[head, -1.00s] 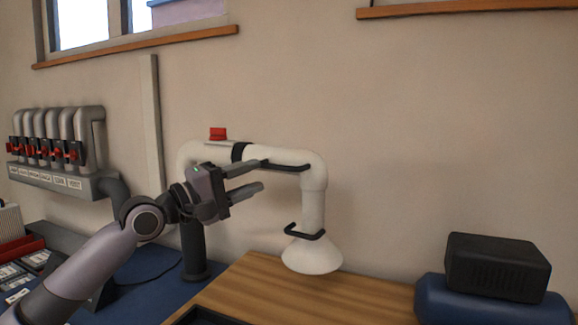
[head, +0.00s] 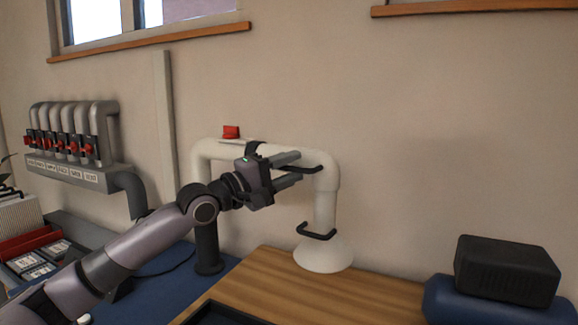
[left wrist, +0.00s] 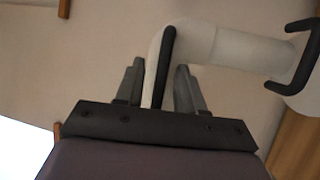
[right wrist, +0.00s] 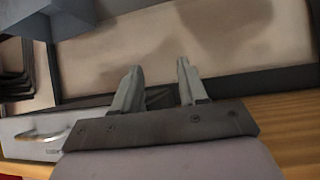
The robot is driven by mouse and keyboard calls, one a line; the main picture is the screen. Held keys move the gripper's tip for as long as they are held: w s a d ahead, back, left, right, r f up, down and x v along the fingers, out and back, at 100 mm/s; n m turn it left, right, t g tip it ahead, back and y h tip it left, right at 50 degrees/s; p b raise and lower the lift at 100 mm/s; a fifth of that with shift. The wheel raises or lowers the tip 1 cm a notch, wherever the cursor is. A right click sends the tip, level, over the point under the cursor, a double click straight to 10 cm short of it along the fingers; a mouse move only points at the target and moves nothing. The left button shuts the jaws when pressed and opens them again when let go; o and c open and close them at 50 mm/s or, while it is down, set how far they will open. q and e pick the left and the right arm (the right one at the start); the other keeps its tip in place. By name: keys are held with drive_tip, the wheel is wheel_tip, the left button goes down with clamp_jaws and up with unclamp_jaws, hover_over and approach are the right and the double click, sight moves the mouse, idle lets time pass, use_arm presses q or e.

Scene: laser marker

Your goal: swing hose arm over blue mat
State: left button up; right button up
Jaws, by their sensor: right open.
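The white hose arm (head: 325,205) rises from a dark post and ends in a downward cone hood (head: 325,256) over the wooden bench top. It has a black upper handle (head: 302,167) on its horizontal tube and a black lower handle (head: 317,232) above the hood. My left gripper (head: 300,169) is open at the upper handle. In the left wrist view the handle bar (left wrist: 166,60) lies between the open fingers (left wrist: 160,72). A flat blue surface (head: 160,295), perhaps the mat, lies left of the wood. My right gripper (right wrist: 155,78) is open and empty.
A black box (head: 507,268) sits on a blue case (head: 480,303) at the right. Grey pipes with red valves (head: 75,145) hang on the left wall. A red tray (head: 30,243) lies at lower left. A dark-framed tray (right wrist: 210,45) lies before my right gripper.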

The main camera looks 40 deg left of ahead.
use_arm(q)
clamp_jaws()
idle(0.3)
